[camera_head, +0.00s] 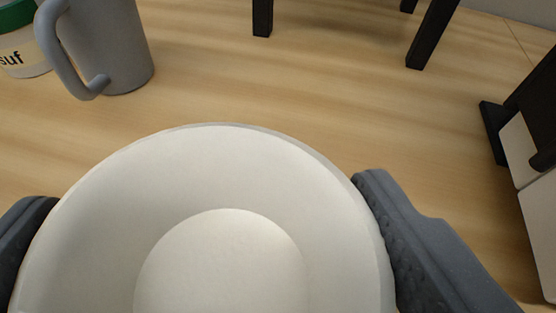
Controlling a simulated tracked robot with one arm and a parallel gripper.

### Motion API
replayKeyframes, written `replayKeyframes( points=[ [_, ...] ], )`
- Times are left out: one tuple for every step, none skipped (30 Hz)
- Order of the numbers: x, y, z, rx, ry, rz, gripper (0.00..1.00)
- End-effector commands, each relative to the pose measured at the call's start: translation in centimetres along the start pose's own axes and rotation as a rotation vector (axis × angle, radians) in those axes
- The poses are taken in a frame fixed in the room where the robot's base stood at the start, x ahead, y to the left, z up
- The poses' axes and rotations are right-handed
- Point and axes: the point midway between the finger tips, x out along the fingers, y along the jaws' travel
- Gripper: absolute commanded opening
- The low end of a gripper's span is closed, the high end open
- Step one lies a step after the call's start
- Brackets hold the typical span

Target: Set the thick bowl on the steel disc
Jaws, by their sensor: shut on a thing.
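A white bowl (290,185) with a thick wall and a round flat centre fills the lower middle of the head view. My gripper (205,215) is shut on it, with one dark grey finger against its left side and one against its right side. The bowl's near part is cut off by the bottom edge of the picture. I cannot tell how far the bowl is above the wooden surface. The steel disc is not in view.
A grey mug (115,45) with its handle stands at the upper left, beside a green-lidded labelled jar (22,45). Dark legs (432,35) stand at the back. A dark stand with pale panels (538,190) is at the right. The wooden surface (280,95) beyond the bowl is clear.

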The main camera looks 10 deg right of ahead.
Motion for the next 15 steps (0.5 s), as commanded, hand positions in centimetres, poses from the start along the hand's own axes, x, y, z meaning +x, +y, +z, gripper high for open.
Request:
replayKeyframes(
  points=[
    [0.5, 0.3, -0.2, 0.002, 0.002, 0.000, 0.56],
    [0.7, 0.4, -0.2, 0.001, 0.001, 0.000, 0.56],
    [0.9, 0.6, -0.3, 0.000, 0.001, 0.001, 0.56],
    [1.0, 0.6, -0.3, -0.001, 0.001, 0.001, 0.56],
    [1.1, 0.7, -0.3, -0.001, 0.001, 0.000, 0.56],
    [1.2, 0.7, -0.2, -0.002, 0.000, 0.000, 0.56],
    [1.3, 0.7, -0.1, -0.002, 0.000, 0.000, 0.56],
    [1.4, 0.7, 0.2, -0.002, 0.000, 0.000, 0.56],
    [1.5, 0.6, 0.6, -0.003, 0.000, 0.000, 0.56],
    [1.7, 0.6, 0.9, -0.003, -0.001, 0.000, 0.56],
    [1.8, 0.6, 1.4, -0.003, -0.001, 0.000, 0.56],
    [2.1, 0.6, 1.9, -0.003, -0.002, 0.000, 0.56],
    [2.2, 0.6, 2.3, -0.003, -0.003, 0.000, 0.56],
    [2.4, 0.6, 2.7, -0.002, -0.003, 0.000, 0.56],
    [2.5, 0.6, 3.0, -0.002, -0.003, 0.000, 0.56]
  ],
)
